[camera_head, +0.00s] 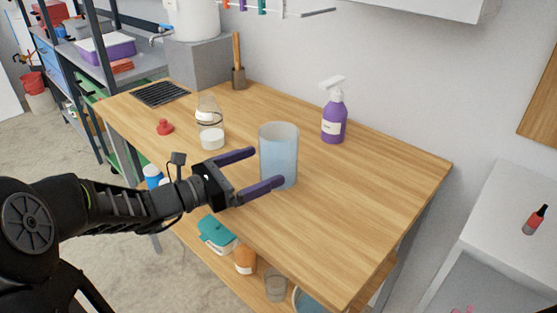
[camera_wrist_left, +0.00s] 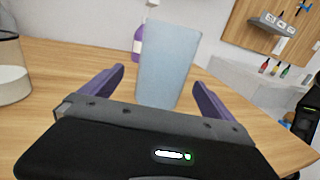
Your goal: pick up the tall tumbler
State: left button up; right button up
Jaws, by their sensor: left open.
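The tall tumbler (camera_head: 279,150) is a light blue, see-through cup standing upright on the wooden table. My left gripper (camera_head: 266,168) is open, with its purple fingers pointing at the tumbler from the left. One finger reaches the near side of the tumbler in the head view, the other ends by its left side. My right gripper is not in view.
A glass jar with white contents (camera_head: 211,125) stands left of the tumbler, with a red stopper-like object (camera_head: 165,127) farther left. A purple spray bottle (camera_head: 334,115) stands behind. The wooden tabletop (camera_head: 365,200) is clear to the right. Several items sit on the shelf below.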

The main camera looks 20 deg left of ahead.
aim_at(278, 160)
pick_arm(q)
jog(key=x, duration=0.5)
jog(key=shift+d, duration=0.25)
jog(key=shift+c, duration=0.3)
jog(key=c, duration=2)
jog(key=shift+r, duration=0.15)
jog(key=shift+r+p, duration=0.9)
jog(key=shift+r, duration=3.95)
